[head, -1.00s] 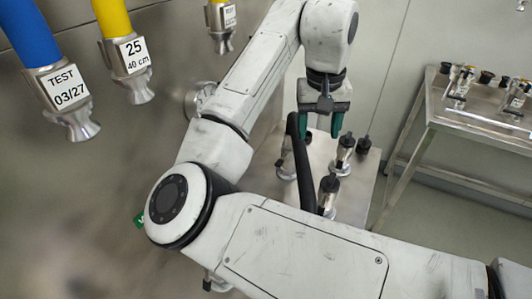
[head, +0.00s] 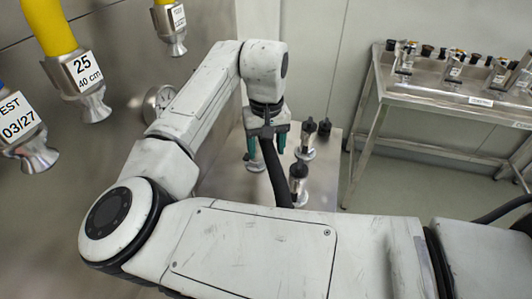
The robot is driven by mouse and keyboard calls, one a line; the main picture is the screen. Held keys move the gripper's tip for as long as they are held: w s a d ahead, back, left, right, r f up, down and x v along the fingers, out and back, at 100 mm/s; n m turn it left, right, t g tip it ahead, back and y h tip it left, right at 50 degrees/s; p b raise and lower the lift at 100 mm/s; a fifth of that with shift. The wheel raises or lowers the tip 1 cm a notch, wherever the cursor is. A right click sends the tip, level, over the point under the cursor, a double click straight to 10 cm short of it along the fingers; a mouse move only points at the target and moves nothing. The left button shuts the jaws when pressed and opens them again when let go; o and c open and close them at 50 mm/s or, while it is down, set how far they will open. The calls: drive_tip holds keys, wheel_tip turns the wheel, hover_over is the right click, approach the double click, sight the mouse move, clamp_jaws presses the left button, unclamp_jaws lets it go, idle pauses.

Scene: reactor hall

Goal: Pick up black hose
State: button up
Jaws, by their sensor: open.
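The black hose (head: 278,178) stands up as a dark, slightly curved tube in front of a steel surface. Its lower end goes out of sight at the edge of my forearm. My gripper (head: 266,147) points down over the hose's upper end, with green fingertips. The jaws are open. In the picture the hose top lies between the two fingers, one on each side. I cannot tell its depth relative to the fingers or whether they touch it.
A steel surface (head: 320,185) bears several black-capped metal fittings (head: 299,178) close to the hose and gripper. A yellow hose (head: 48,25) with a metal end hangs at the left wall. A steel table (head: 440,92) with small fittings stands at the right.

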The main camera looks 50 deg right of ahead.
drive_tip(key=shift+f, duration=0.85)
drive_tip(key=shift+c, duration=0.2)
drive_tip(key=shift+r, duration=0.1)
drive_tip(key=c, duration=1.1)
